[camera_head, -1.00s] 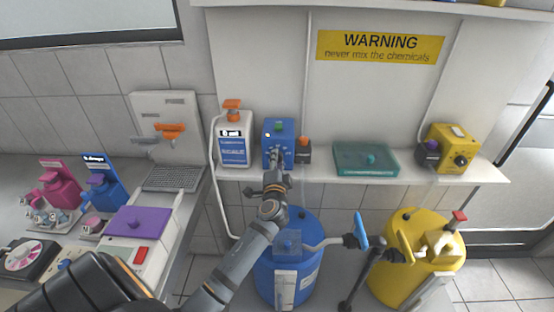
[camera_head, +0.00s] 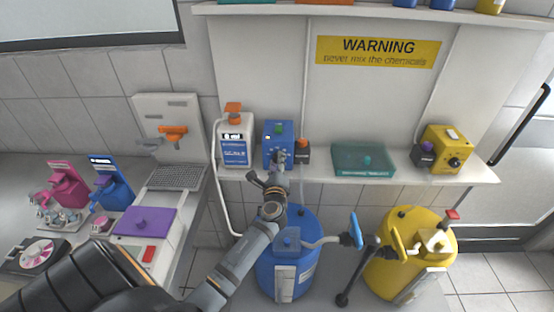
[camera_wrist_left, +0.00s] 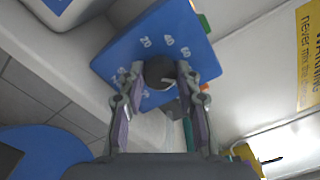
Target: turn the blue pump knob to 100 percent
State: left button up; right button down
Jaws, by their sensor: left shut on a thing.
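The blue pump (camera_head: 275,131) stands on the white shelf in the head view. Its blue front face (camera_wrist_left: 178,25) fills the upper middle of the left wrist view, with white numbers 20, 40, 60 and 80 visible around a dark round knob (camera_wrist_left: 160,72). A pale pointer mark shows on the knob. My left gripper (camera_head: 278,158) reaches up to the pump's front. In the left wrist view its two fingers (camera_wrist_left: 159,79) are shut on the knob, one on each side. The fingers hide part of the dial, and I cannot see a 100 mark. My right gripper is not in view.
A white bottle with an orange cap (camera_head: 235,140) stands close left of the pump. A small dark box with an orange knob (camera_head: 302,152) is close on its right. A teal tray (camera_head: 364,161) and yellow pump (camera_head: 446,149) are farther right. Blue (camera_head: 290,268) and yellow (camera_head: 405,262) barrels stand below.

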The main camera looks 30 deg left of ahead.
pick_arm(q)
jog(key=m+p, duration=0.1)
jog(key=m, duration=0.2)
jog(key=shift+m+p, duration=1.05)
jog(key=shift+m, duration=0.95)
jog(key=o, duration=1.2)
jog(key=shift+c, duration=0.2)
jog(key=v, duration=1.2)
